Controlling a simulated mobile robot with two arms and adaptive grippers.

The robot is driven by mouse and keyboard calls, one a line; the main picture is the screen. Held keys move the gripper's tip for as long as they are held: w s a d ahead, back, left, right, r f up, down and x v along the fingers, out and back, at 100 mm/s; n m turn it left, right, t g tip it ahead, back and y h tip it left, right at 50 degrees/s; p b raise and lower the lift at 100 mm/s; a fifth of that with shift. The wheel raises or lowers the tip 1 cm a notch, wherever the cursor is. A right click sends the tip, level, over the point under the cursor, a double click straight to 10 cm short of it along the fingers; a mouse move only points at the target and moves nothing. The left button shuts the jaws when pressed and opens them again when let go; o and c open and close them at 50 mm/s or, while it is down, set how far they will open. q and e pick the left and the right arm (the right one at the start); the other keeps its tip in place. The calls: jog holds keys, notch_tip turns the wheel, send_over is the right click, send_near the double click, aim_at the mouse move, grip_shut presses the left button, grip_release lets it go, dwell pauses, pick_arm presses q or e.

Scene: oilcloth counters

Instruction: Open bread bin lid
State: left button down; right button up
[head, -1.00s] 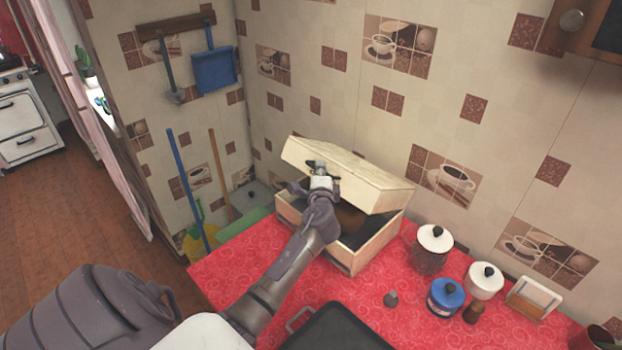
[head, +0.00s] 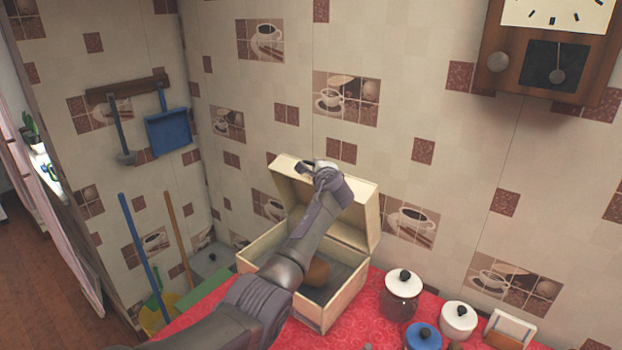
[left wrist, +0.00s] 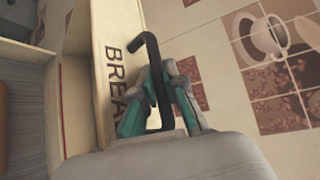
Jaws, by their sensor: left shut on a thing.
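The bread bin is a pale wooden box (head: 345,297) on the counter against the tiled wall. Its lid (head: 362,215) is tilted up and back, and the inside shows. A brown loaf (head: 318,272) lies in the bin, partly behind my arm. My left gripper (head: 316,168) is at the lid's raised front edge. In the left wrist view, my left gripper (left wrist: 157,92) is shut on the black lid handle (left wrist: 148,48), beside the lid's lettered face (left wrist: 98,85). My right gripper is not in view.
A wall clock (head: 548,50) hangs at upper right. A blue dustpan (head: 168,132) hangs at left.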

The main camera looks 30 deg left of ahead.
pick_arm(q)
jog(key=shift+w+d+r+m+g+b, duration=0.1)
jog(key=shift+w+r+m+g+b, duration=0.1)
jog(key=shift+w, duration=0.55)
jog(key=shift+w+r+m+g+b, duration=0.1)
jog(key=shift+w+m+g+b, duration=0.1)
jog(key=shift+w, duration=0.5)
jog(key=c, duration=1.2)
grip_release()
jog(key=shift+f, duration=0.1)
jog(key=shift+f+v, duration=0.2)
jog(key=shift+v, duration=0.7)
jog(key=v, duration=1)
jog(key=shift+s+r, duration=0.2)
jog(key=shift+r, duration=0.15)
